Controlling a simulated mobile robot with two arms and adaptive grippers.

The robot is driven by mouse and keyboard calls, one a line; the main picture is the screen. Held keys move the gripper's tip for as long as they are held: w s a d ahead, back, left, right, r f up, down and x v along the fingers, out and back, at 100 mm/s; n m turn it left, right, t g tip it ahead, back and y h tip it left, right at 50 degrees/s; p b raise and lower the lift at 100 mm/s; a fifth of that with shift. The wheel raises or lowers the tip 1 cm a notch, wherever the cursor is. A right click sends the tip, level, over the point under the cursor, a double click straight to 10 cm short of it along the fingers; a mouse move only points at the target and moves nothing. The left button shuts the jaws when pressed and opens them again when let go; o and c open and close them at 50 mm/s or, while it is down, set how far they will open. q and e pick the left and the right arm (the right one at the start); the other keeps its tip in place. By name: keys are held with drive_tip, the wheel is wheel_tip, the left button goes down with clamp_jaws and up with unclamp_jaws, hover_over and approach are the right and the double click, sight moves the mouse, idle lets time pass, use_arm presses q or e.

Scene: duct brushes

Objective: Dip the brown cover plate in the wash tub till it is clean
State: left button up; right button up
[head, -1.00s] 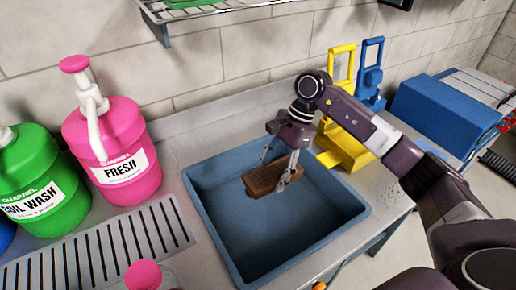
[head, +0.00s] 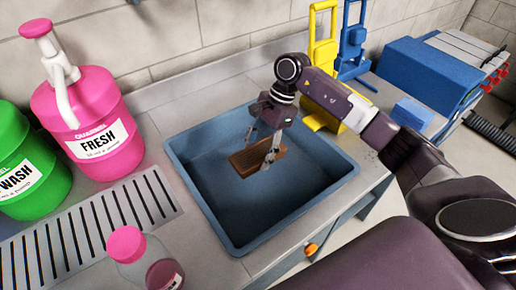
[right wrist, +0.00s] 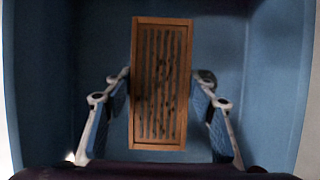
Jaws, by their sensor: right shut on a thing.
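The brown cover plate (head: 246,160) is a slatted rectangle with dark smudges across its slats in the right wrist view (right wrist: 160,84). My right gripper (head: 261,152) is shut on it, with one finger at each long side. It points down and holds the plate inside the blue wash tub (head: 200,205), nearer the tub's back than its front. The tub's inside is an even dark blue, and I cannot make out a water line or whether the plate is submerged. My left gripper is not in view.
A pink FRESH jug (head: 92,120) and a green WASH jug (head: 30,165) stand left of the tub. A yellow caddy (head: 322,50) and blue block (head: 411,113) are to the right.

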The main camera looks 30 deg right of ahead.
sight(258, 153)
wheel_tip(258, 153, down, 2)
drive_tip(key=shift+f+b, duration=0.1)
drive_tip(key=shift+b, duration=0.3)
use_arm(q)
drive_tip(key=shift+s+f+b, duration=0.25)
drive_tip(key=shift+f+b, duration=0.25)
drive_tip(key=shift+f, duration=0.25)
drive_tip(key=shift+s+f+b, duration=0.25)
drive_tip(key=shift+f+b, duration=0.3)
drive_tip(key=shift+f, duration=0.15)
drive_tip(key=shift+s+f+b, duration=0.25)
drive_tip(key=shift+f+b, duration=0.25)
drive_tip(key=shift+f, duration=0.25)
use_arm(e)
drive_tip(key=shift+f, duration=3.25)
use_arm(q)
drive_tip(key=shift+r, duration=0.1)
use_arm(e)
drive_tip(key=shift+r, duration=0.1)
drive_tip(key=shift+r+p, duration=3.35)
drive_tip(key=shift+r, duration=3.65)
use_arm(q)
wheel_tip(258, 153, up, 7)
use_arm(e)
drive_tip(key=shift+r, duration=0.6)
use_arm(q)
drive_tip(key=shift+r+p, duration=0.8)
drive_tip(key=shift+p, duration=0.25)
use_arm(e)
drive_tip(key=shift+r, duration=2)
